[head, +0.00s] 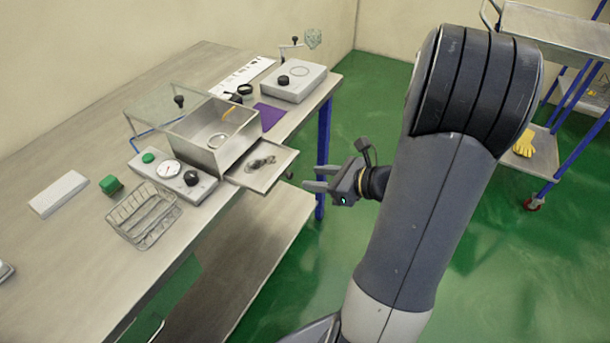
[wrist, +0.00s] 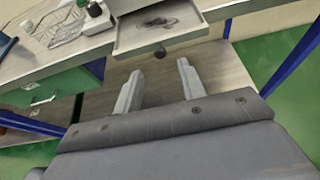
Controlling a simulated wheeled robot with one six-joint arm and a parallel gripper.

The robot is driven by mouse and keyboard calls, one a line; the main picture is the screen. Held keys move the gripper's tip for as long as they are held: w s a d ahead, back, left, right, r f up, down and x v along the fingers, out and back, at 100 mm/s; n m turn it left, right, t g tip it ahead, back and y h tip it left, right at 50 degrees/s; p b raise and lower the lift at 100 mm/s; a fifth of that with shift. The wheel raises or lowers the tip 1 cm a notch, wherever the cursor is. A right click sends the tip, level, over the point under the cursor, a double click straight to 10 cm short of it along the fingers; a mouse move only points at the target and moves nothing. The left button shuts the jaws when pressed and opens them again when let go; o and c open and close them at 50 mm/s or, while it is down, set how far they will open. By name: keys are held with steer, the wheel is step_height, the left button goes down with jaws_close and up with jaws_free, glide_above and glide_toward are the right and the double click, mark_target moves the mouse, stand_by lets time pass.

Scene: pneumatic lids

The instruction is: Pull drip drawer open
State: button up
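The drip drawer (head: 259,173) is a shallow light-grey tray pulled out from the base of the metal box (head: 212,140). It sticks out past the table's front edge and holds some dark items. In the wrist view the drawer (wrist: 130,38) is ahead of my gripper, with a dark round knob (wrist: 160,52) on its front. My gripper (head: 312,178) hangs in the air to the right of the drawer. Its two fingers (wrist: 158,82) are apart, with nothing between them. The knob lies beyond the fingertips, apart from them.
A wire basket (head: 145,215), a panel with gauge and knobs (head: 172,176) and a green cube (head: 110,185) stand left of the box. A second grey unit (head: 308,80) is at the table's far end. A blue table leg (head: 323,150) is behind my gripper. Green floor is open beyond.

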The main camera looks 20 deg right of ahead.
mark_target(290, 173)
steer(key=shift+v, duration=2.6)
steer(key=shift+w, duration=0.1)
steer(key=x, duration=1)
steer(key=shift+a+f, duration=0.15)
steer(key=shift+a, duration=0.05)
steer(key=shift+w+a+f, duration=0.1)
steer(key=shift+w+a, duration=0.25)
steer(key=shift+w, duration=0.3)
